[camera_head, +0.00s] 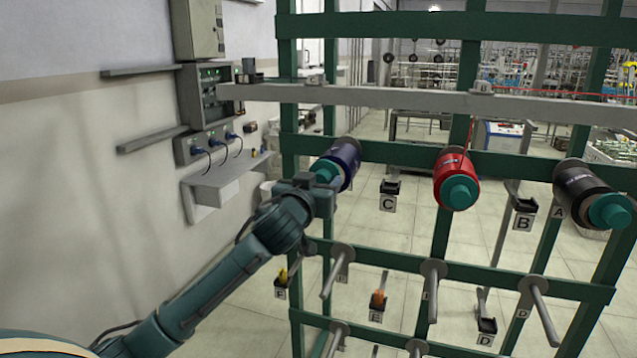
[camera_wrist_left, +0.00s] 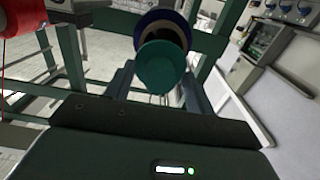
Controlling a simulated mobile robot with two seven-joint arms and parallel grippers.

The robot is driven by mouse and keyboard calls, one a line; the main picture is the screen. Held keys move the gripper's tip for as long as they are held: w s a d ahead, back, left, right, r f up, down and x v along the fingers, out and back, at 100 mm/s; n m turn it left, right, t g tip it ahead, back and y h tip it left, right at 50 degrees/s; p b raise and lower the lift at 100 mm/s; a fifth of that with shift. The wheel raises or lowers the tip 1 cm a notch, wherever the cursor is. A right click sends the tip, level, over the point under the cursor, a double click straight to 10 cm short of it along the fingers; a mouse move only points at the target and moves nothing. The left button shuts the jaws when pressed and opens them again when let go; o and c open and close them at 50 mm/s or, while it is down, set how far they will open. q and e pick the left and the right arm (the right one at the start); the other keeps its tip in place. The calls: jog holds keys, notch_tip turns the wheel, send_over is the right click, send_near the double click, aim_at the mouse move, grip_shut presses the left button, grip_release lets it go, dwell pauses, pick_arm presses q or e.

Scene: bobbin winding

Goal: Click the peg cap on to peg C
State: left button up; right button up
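A teal peg cap (camera_head: 325,171) is at the near end of a dark blue bobbin (camera_head: 346,160) on the green rack. My left gripper (camera_head: 318,190) is at this cap, its fingers on either side of it. In the left wrist view the cap (camera_wrist_left: 163,68) sits between the fingers and seems gripped. There the blue bobbin's rim (camera_wrist_left: 163,20) and dark core show behind and above the cap, which looks offset from the core. Whether the cap touches the bobbin I cannot tell. Peg C itself is hidden. A plate marked C (camera_head: 388,204) hangs right of the blue bobbin. My right gripper is out of view.
A red bobbin (camera_head: 452,165) and a black bobbin (camera_head: 578,182), both with teal caps, sit to the right. Bare pegs (camera_head: 433,285) stick out below. Green rack bars surround the gripper. A wall shelf (camera_head: 222,183) and sockets are at the left.

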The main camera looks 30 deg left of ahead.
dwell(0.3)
pick_arm(q)
jog(key=shift+b+v, duration=1.45)
jog(key=shift+v, duration=5.1)
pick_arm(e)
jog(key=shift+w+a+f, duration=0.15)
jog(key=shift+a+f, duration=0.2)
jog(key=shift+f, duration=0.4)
